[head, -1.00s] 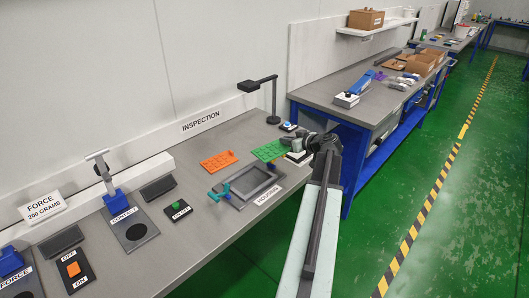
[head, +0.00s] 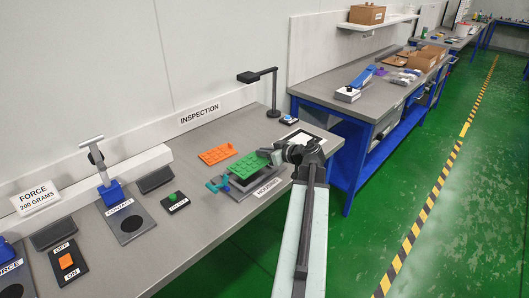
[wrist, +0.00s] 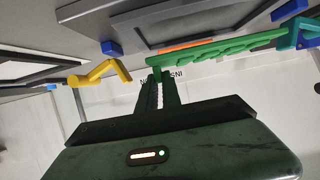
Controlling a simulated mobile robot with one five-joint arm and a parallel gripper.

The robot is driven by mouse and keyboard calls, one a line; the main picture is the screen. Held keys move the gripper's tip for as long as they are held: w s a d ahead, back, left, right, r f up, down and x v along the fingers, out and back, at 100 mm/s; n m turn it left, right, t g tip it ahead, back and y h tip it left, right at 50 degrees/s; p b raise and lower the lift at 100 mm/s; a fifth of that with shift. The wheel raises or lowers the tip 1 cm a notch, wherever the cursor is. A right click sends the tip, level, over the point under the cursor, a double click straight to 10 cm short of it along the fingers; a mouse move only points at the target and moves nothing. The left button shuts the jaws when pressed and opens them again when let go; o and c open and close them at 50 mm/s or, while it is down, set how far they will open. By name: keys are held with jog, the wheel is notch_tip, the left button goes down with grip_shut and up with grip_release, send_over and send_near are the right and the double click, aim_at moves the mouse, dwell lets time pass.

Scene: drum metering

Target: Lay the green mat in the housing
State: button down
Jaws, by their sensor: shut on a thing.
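The green mat (head: 248,166) is held by my gripper (head: 277,156) at its right end, above the grey housing (head: 237,195) on the bench. The mat hides much of the housing, and I cannot tell whether they touch. In the wrist view the green mat (wrist: 225,47) extends to the right from the jaws of my gripper (wrist: 157,78), which are shut on its edge. The housing has a teal clamp (head: 218,184) at its left corner. A yellow clamp-like part (wrist: 100,75) shows left of the jaws in the wrist view.
An orange mat (head: 217,154) lies behind the housing. A black lamp stand (head: 274,95) rises behind the mats. A box with a green button (head: 174,200) stands left of the housing. The green floor (head: 400,240) to the right is open.

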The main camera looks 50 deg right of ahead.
aim_at(264, 159)
jog(key=shift+f+b, duration=0.8)
jog(key=shift+f, duration=0.55)
jog(key=shift+f+b, duration=0.5)
jog(key=shift+f, duration=0.05)
jog(key=c, duration=1.5)
grip_release()
jog(key=shift+o, duration=0.2)
jog(key=p+v, duration=0.3)
jog(key=v, duration=0.4)
jog(key=shift+w+r, duration=0.1)
jog(key=shift+s+r, duration=0.15)
jog(key=shift+s, duration=0.45)
